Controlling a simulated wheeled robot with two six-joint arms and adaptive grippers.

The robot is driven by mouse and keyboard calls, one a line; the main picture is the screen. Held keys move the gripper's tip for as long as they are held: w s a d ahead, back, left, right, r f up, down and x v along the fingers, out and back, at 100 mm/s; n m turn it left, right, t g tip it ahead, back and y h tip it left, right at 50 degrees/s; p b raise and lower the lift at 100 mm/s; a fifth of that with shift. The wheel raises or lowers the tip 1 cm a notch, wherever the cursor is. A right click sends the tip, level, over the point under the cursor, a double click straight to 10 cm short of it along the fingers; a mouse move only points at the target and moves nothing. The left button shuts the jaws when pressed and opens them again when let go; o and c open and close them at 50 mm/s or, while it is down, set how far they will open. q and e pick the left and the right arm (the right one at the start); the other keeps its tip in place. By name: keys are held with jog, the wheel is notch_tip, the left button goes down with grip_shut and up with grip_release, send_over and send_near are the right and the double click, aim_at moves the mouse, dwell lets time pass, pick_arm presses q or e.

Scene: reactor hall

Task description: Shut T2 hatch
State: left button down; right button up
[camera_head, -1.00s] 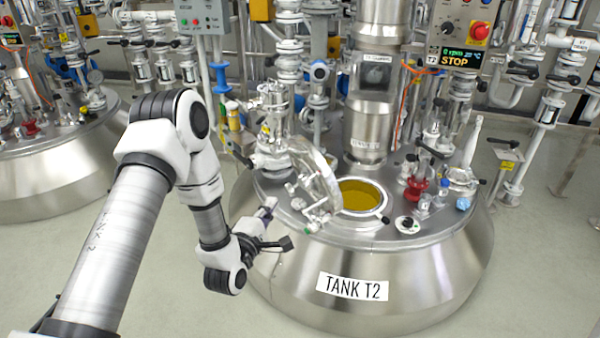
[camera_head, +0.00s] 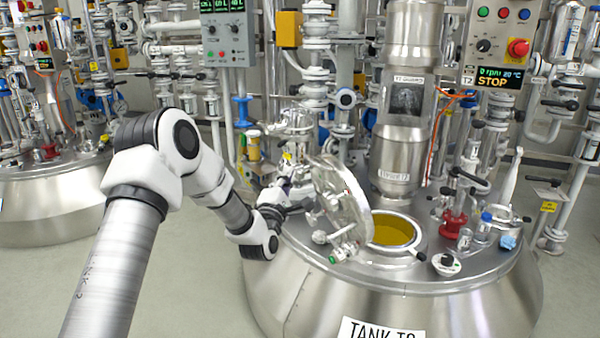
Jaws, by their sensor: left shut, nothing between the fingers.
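The T2 hatch lid (camera_head: 345,203) is a round shiny metal disc. It stands open, tilted up steeply at the left side of the round hatch opening (camera_head: 398,232), where yellow liquid shows. Tank T2 (camera_head: 400,290) is a wide steel vessel; its label is cut off by the bottom edge. My left gripper (camera_head: 296,208) is shut and empty, just left of the lid, on its outer side. The fingertips are small and partly lost against the fittings, so I cannot tell whether they touch the lid. My right gripper is not in view.
A steel column (camera_head: 400,135) rises behind the opening. A red valve (camera_head: 452,228) and small fittings stand to its right. A control box (camera_head: 495,55) reading STOP hangs at upper right. Another tank (camera_head: 50,205) stands at left, with clear floor between.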

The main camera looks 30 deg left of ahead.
pick_arm(q)
jog(key=shift+w+d+r+b, duration=0.15)
jog(key=shift+w+d+r, duration=0.35)
jog(key=shift+w, duration=0.25)
jog(key=shift+w+d+r+b, duration=0.15)
jog(key=shift+w+d+r, duration=0.2)
jog(key=shift+w+d, duration=0.25)
jog(key=shift+w+a, duration=0.1)
